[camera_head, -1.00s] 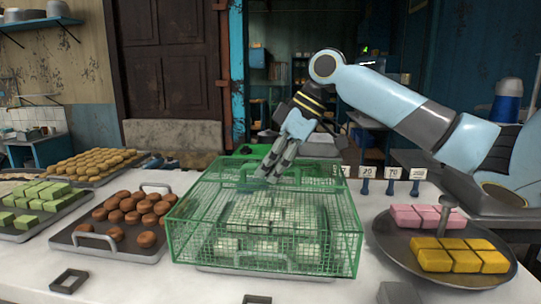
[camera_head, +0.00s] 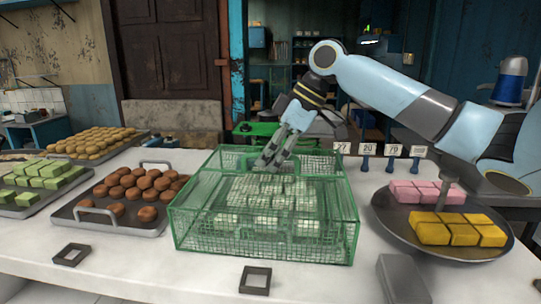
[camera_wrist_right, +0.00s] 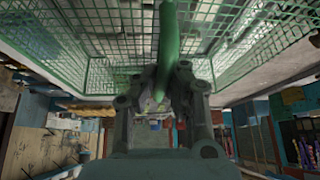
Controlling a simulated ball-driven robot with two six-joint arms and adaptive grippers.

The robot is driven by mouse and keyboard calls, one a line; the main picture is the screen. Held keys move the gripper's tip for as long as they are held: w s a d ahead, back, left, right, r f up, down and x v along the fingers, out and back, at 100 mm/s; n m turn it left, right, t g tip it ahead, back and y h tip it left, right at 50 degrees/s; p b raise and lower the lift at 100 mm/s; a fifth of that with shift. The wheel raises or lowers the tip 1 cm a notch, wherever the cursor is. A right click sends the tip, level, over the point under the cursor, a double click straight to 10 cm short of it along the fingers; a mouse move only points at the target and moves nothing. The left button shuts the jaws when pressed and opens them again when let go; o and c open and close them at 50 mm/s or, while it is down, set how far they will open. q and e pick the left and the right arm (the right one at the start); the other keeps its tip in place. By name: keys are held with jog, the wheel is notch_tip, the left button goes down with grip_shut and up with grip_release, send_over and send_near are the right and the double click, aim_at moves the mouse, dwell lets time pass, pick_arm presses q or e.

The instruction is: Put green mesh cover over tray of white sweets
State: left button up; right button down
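The green mesh cover (camera_head: 190,225) is a wire box at the middle of the table. It encloses the white sweets (camera_head: 265,205), which show in rows through the mesh. The sweets' tray is largely hidden by the cover, and I cannot tell whether the cover's lower edge rests on the table all round. My right gripper (camera_head: 266,163) is at the top of the cover. In the right wrist view, its fingers (camera_wrist_right: 160,88) are closed around a green bar of the cover (camera_wrist_right: 167,40). My left gripper is not in view.
Left are trays of brown sweets (camera_head: 145,187), green sweets (camera_head: 45,176) and yellowish sweets (camera_head: 100,140). A round metal tray (camera_head: 395,231) with pink and yellow sweets stands right. Small dark square frames (camera_head: 255,281) lie in front. Price tags (camera_head: 368,149) stand behind.

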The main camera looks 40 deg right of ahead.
jog(key=shift+f, duration=0.1)
jog(key=c, duration=2)
grip_release()
jog(key=o, duration=0.6)
jog(key=v, duration=0.7)
jog(key=shift+s+r, duration=0.1)
jog(key=shift+r, duration=0.15)
